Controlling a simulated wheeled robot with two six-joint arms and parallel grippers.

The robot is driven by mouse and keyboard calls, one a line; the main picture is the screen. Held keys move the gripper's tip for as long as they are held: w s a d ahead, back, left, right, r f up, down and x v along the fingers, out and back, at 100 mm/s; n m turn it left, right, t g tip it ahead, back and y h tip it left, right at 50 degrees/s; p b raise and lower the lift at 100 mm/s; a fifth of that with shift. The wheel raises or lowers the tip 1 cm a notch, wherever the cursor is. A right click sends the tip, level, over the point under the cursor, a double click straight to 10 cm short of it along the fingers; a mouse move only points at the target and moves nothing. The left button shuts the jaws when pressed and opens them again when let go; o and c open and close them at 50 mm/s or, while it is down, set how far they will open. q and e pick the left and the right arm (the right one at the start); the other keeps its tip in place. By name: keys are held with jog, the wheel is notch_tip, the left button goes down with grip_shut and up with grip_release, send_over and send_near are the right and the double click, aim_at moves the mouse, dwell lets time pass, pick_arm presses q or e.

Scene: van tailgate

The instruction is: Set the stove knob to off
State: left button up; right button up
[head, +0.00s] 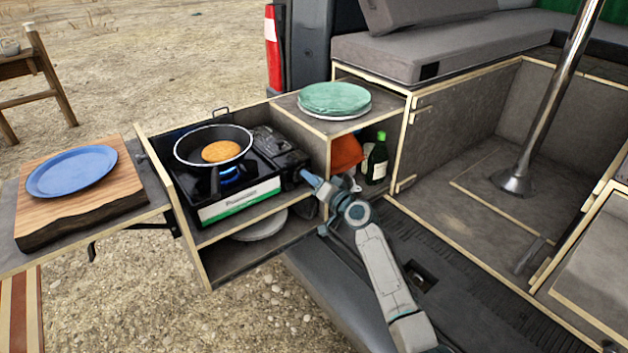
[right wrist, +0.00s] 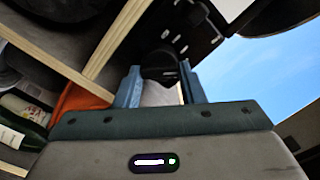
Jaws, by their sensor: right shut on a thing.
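The black camping stove (head: 265,155) sits in the pull-out kitchen drawer, with a blue flame lit under a frying pan (head: 185,147) that holds a pancake (head: 221,151). My right gripper (head: 305,174) reaches the right end of the stove's front. In the right wrist view, the dark stove knob (right wrist: 160,66) lies between the two blue fingers of my right gripper (right wrist: 158,88), which is shut on it. In the head view the knob is hidden by the gripper. My left gripper is not in view.
A blue plate (head: 72,171) lies on a wooden board (head: 120,197) at the left. Green plates (head: 335,97) stand on the cabinet top. A green bottle (head: 377,160) and an orange item (head: 346,151) are in the open compartment right of the stove. A metal post (head: 552,100) stands at the right.

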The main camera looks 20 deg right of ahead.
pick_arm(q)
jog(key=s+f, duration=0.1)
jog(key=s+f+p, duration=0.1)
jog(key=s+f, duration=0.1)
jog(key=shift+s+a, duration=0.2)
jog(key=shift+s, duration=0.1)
pick_arm(e)
jog(key=m, duration=0.9)
jog(key=shift+f+m, duration=0.2)
jog(key=shift+m, duration=0.1)
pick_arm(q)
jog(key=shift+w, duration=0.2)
pick_arm(e)
jog(key=o, duration=1)
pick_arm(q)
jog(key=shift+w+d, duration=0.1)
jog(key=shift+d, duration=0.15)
pick_arm(e)
jog(key=shift+d, duration=0.1)
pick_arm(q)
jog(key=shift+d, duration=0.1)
pick_arm(e)
jog(key=shift+s, duration=0.1)
